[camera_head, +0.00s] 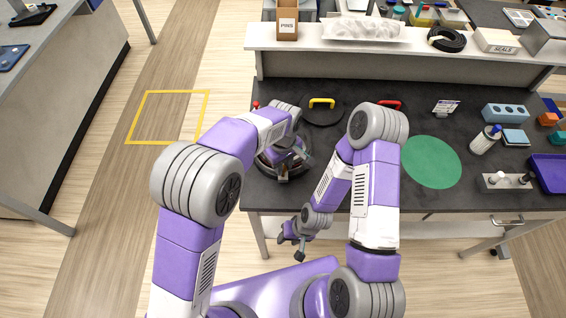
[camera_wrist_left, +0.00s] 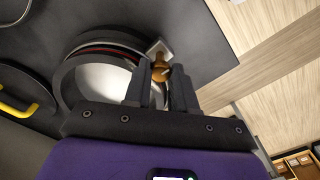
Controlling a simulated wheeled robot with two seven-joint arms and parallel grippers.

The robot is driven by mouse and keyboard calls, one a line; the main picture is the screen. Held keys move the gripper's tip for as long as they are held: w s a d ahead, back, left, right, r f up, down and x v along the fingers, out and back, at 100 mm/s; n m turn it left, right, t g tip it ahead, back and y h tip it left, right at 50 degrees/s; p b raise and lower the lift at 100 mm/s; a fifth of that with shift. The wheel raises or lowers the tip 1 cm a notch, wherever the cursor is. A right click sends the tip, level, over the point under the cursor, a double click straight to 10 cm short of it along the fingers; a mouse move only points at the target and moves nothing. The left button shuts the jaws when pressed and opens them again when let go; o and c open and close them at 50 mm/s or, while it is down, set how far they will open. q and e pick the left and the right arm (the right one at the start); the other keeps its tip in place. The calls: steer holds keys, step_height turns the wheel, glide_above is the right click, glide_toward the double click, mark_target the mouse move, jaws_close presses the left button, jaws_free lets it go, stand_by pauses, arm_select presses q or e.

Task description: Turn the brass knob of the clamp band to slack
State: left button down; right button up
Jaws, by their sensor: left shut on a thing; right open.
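The brass knob (camera_wrist_left: 159,72) shows in the left wrist view on a metal block at the edge of a round port. The clamp band (camera_wrist_left: 72,62) circles the port, with a red line along it and a pale inside. My left gripper (camera_wrist_left: 161,74) has its two dark fingers on either side of the knob and is shut on it. In the head view, my left gripper (camera_head: 283,174) is over the round port (camera_head: 304,158) at the table's left front, and my arm hides much of it. My right gripper (camera_head: 292,246) is open and empty, in front of the table edge.
A dark lid with a yellow handle (camera_head: 321,102) lies behind the port; another lid has a red handle (camera_head: 389,104). A green disc (camera_head: 430,162) lies to the right. A shelf (camera_head: 395,42) runs along the back.

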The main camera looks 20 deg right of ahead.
arm_select(q)
steer(key=shift+n, duration=0.7)
steer(key=c, duration=0.9)
jaws_free()
steer(key=shift+r, duration=0.1)
step_height(320, 180, up, 7)
steer(key=shift+r+p, duration=0.2)
steer(key=shift+p, duration=0.25)
steer(key=shift+s, duration=0.1)
